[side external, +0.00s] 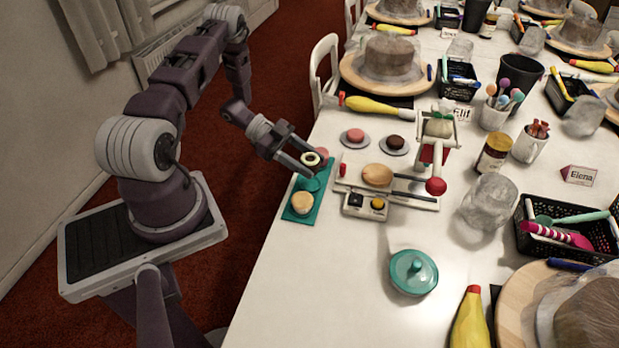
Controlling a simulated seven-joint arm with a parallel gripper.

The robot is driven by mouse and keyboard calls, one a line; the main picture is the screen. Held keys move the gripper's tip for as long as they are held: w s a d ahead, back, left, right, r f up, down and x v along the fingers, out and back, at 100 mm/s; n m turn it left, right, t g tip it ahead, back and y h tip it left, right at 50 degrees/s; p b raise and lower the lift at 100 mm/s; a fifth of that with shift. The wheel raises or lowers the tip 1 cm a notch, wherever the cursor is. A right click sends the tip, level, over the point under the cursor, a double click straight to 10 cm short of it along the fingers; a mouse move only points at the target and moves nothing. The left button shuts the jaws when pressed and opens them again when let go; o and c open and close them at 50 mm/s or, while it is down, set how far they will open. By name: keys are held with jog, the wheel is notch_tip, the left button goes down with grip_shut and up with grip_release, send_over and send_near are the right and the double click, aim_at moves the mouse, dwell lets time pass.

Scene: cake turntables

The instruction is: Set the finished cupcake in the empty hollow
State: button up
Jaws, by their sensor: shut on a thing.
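My gripper (311,167) is above the teal tray (292,214) near the table's left edge. It is shut on a small cupcake (312,158) with a pale ring on top and a dark centre. A plain tan cupcake (302,203) sits at the tray's near end. A teal hollow (311,184) in the tray's middle looks empty. Something pink (321,152) shows behind the held cupcake at the far end; the fingers and cupcake partly hide that end. I cannot tell whether the held cupcake touches the tray.
Right of the tray stands a white decorating stand with a round tan turntable (377,175), a red knob (436,186) and a button box (365,204). Two saucers, with a pink (355,135) and a dark round (395,142), lie behind. A teal lid (413,271) lies in front.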

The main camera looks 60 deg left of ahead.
aim_at(309, 184)
notch_tip(309, 184, down, 5)
jog(key=shift+r, duration=0.1)
jog(key=o, duration=1.4)
jog(key=shift+c, duration=0.2)
